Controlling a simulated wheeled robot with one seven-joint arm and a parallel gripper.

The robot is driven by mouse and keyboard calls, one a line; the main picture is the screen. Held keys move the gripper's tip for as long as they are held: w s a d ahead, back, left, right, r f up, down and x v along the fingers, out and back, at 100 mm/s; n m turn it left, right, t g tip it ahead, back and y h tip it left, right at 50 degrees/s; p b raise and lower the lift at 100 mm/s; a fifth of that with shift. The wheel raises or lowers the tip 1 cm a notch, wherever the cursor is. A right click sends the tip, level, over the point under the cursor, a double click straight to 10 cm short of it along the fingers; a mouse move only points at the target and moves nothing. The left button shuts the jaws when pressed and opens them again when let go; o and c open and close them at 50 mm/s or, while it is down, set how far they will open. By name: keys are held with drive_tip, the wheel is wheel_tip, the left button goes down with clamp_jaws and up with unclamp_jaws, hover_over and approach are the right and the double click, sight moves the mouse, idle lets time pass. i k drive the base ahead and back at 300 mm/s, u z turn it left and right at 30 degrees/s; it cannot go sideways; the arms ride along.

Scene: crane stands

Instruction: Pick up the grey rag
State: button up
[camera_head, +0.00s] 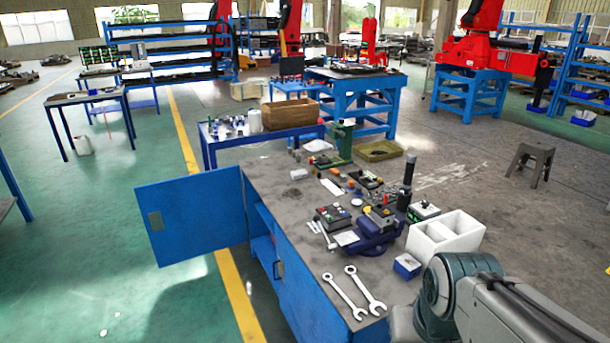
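No thing in the head view can be surely told as the grey rag. A small pale grey item (299,174) lies near the far left edge of the workbench top (265,172); it is too small to tell if it is cloth. A whitish crumpled-looking patch (318,146) shows just beyond the bench's far end. My arm (465,300) comes in at the lower right, beside the bench's near right corner. My gripper is not in view.
The bench holds two wrenches (345,294), a blue vise (372,238), a white divided box (446,238) and a small blue box (407,266). A blue cabinet door (192,215) stands open on the left. A stool (531,162) stands on open floor at right.

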sight(301, 174)
drive_tip(key=u, duration=0.3)
drive_tip(key=k, duration=0.45)
drive_tip(key=u, duration=1.25)
drive_tip(key=i, duration=3.15)
drive_tip(key=z, duration=1)
drive_tip(key=i, duration=0.95)
drive_tip(key=z, duration=1.5)
drive_tip(key=i, duration=0.5)
drive_tip(key=z, duration=0.3)
